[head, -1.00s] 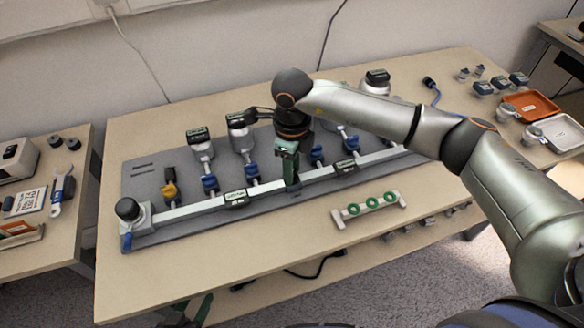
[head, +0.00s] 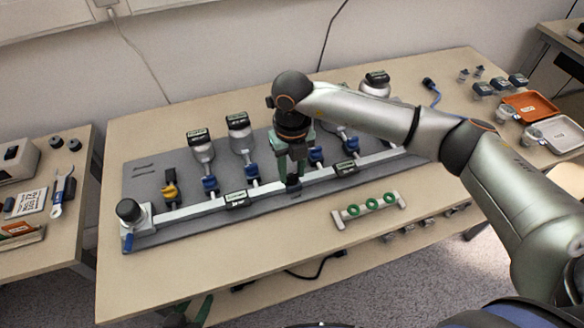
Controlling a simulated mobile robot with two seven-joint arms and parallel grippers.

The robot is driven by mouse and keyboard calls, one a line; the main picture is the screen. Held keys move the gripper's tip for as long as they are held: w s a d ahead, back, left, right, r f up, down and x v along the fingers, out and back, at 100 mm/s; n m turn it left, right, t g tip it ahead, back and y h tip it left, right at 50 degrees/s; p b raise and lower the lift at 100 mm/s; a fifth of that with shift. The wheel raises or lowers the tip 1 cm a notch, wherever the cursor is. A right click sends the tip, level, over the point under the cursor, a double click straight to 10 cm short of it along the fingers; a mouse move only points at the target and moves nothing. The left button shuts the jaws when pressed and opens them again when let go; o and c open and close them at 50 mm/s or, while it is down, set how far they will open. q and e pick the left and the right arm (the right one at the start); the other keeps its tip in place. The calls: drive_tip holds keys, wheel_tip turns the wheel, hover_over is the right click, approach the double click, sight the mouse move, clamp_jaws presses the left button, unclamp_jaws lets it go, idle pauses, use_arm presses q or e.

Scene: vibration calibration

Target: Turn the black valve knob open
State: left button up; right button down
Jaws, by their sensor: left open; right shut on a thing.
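The grey manifold board (head: 142,178) lies on the table with a pale rail and a row of valves along it. My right gripper (head: 291,174) points down at the middle of the rail. Its green fingers are shut on a dark piece, which appears to be the black valve knob (head: 293,183); the fingers hide most of it. Its exact turn angle cannot be read. My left gripper (head: 195,310) shows only in part at the bottom left, below the table's front edge, away from the valves; it is open.
Blue-handled valves (head: 209,184) and a yellow-handled valve (head: 170,190) stand along the rail, with gauges behind. A white rack with green rings (head: 370,205) lies in front. Orange (head: 530,106) and grey trays are at right. The table's front left is clear.

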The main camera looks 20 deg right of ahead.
sight(292, 175)
drive_tip(key=shift+m, duration=0.4)
drive_tip(key=c, duration=0.5)
unclamp_jaws()
drive_tip(key=shift+r, duration=0.1)
drive_tip(key=shift+r, duration=0.35)
wheel_tip(292, 175, up, 12)
drive_tip(key=shift+f, duration=0.15)
drive_tip(key=shift+f, duration=0.1)
